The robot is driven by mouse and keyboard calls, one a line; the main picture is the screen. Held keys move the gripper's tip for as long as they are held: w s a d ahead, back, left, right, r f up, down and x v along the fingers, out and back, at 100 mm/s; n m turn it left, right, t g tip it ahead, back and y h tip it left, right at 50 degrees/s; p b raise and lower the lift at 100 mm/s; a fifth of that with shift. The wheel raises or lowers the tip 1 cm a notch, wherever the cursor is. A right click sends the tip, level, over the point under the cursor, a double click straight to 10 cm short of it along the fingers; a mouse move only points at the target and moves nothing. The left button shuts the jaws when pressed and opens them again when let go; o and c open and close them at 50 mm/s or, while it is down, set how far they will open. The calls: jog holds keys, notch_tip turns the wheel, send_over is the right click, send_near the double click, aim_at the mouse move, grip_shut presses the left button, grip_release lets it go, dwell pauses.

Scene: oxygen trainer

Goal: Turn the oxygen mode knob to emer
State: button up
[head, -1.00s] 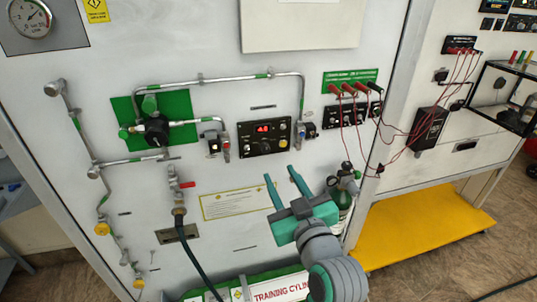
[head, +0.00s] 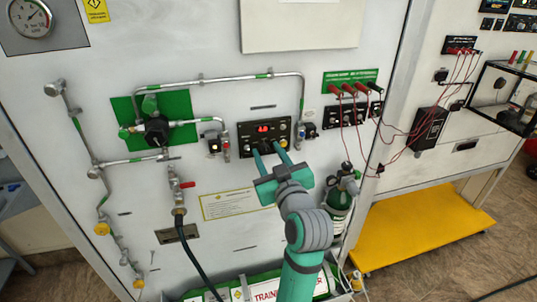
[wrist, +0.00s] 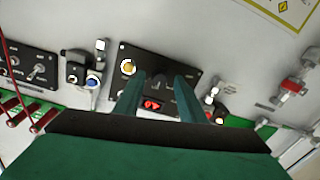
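A small dark knob (wrist: 158,80) shows between the fingertips, and a yellow knob (wrist: 128,67) sits to the left. Knob labels are too small to read, so I cannot tell which is the mode knob. My gripper (head: 266,147) is open and empty, its fingertips over the panel's lower part. Contact cannot be told. It also shows in the wrist view (wrist: 159,82).
Small valve switches (head: 310,131) flank the panel, with metal piping around it. A green cylinder (head: 338,203) stands right of my arm. Red leads (head: 400,130) hang at the right. A red-handled valve (head: 185,185) and dark hose are at the left.

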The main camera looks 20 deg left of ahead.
grip_shut()
jog(key=shift+m, duration=0.3)
jog(key=m, duration=0.5)
jog(key=shift+f, duration=0.1)
jog(key=m, duration=0.5)
jog(key=shift+f+m, duration=0.1)
jog(key=shift+m, duration=0.3)
grip_release()
